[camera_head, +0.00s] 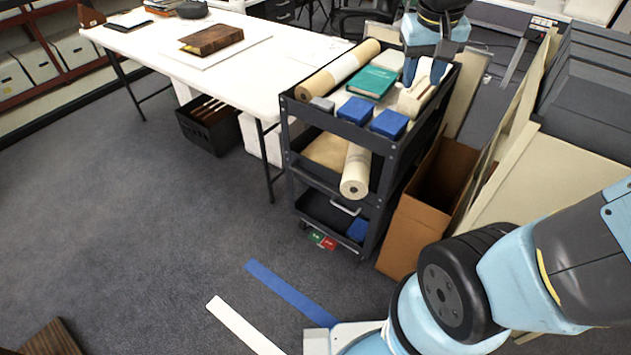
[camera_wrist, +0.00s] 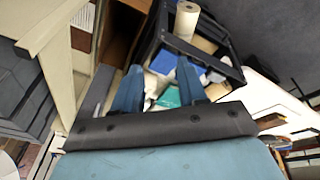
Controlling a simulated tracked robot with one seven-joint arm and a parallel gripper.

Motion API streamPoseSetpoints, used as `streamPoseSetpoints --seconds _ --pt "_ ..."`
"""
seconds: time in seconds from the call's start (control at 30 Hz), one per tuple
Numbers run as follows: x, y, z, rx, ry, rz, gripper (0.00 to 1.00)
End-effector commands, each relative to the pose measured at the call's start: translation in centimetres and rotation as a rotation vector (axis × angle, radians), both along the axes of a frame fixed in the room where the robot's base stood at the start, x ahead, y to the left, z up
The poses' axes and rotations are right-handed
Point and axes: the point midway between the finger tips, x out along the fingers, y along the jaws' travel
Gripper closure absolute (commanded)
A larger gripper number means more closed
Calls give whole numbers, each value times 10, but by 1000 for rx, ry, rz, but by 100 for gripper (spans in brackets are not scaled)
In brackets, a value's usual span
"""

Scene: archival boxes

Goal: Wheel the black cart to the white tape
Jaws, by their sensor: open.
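The black cart (camera_head: 378,150) has three shelves and stands at the right end of the white table. Its top shelf bears a paper roll, a teal book (camera_head: 371,82) and blue boxes (camera_head: 356,110). The white tape (camera_head: 243,325) is a strip on the carpet at the front, left of a parallel blue tape strip (camera_head: 290,292). My gripper (camera_head: 427,75) is over the far right part of the cart's top. In the wrist view my gripper (camera_wrist: 157,82) has its fingers apart, with the cart (camera_wrist: 208,45) beyond them. Whether a finger touches the cart is unclear.
The white table (camera_head: 255,75) bears a brown book (camera_head: 211,40). A cardboard box (camera_head: 425,205) and leaning boards stand close to the cart's right side. A black crate (camera_head: 208,125) is under the table.

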Motion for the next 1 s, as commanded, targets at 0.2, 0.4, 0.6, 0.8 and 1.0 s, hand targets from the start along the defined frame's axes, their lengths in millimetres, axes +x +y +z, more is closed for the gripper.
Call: streamPoseSetpoints --seconds 0.2,0.4,0.6,0.8,1.0 --pt "40 21 -37 -89 88 7 58" --pt "72 44 -76 -188 143 16 58" --pt "99 70 -118 -300 179 31 58" --pt "120 98 -165 -423 191 57 58" --pt "135 127 -214 -552 179 93 58"
